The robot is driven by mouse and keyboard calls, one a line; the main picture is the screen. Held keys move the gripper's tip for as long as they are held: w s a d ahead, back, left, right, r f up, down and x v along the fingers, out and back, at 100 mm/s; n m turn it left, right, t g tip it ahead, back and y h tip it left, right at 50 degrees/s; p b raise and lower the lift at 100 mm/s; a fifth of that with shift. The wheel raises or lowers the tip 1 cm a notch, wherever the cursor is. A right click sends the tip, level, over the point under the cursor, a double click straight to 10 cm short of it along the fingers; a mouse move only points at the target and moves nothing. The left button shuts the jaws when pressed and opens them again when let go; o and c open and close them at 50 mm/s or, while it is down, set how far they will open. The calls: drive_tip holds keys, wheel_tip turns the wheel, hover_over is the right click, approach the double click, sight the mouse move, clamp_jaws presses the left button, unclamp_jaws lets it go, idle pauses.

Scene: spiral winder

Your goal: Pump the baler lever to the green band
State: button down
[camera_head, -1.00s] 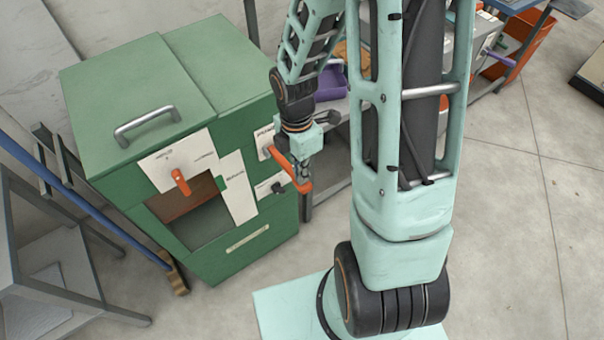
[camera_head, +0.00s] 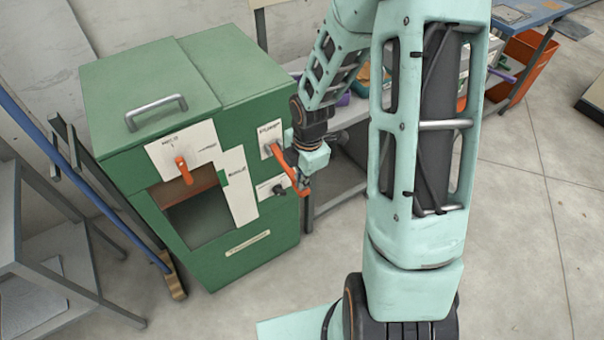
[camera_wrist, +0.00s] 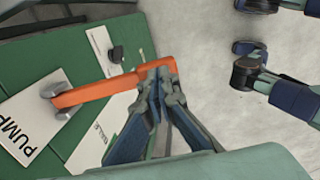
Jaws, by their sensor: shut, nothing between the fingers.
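The baler (camera_head: 215,253) is a green box cabinet at the left in the head view, with a lid and an open front window. Its orange pump lever (camera_head: 280,160) slopes down and right from the pump plate (camera_head: 270,138). In the wrist view the lever (camera_wrist: 95,93) runs from its grey pivot (camera_wrist: 60,100) to its end at my fingertips. My gripper (camera_wrist: 160,72) is shut with nothing between the fingers, its tips at or against the lever's end; it also shows in the head view (camera_head: 306,182).
Another orange handle (camera_head: 182,170) sits on the plate above the window. A small dark knob (camera_head: 278,189) is below the pump lever. A grey table (camera_head: 345,118) stands behind my arm, a broom (camera_head: 172,275) and a grey stand (camera_head: 60,260) at left.

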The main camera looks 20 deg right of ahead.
sight(302, 192)
drive_tip(key=shift+f+b, duration=1.1)
drive_tip(key=shift+f, duration=1.25)
drive_tip(key=shift+a, duration=0.1)
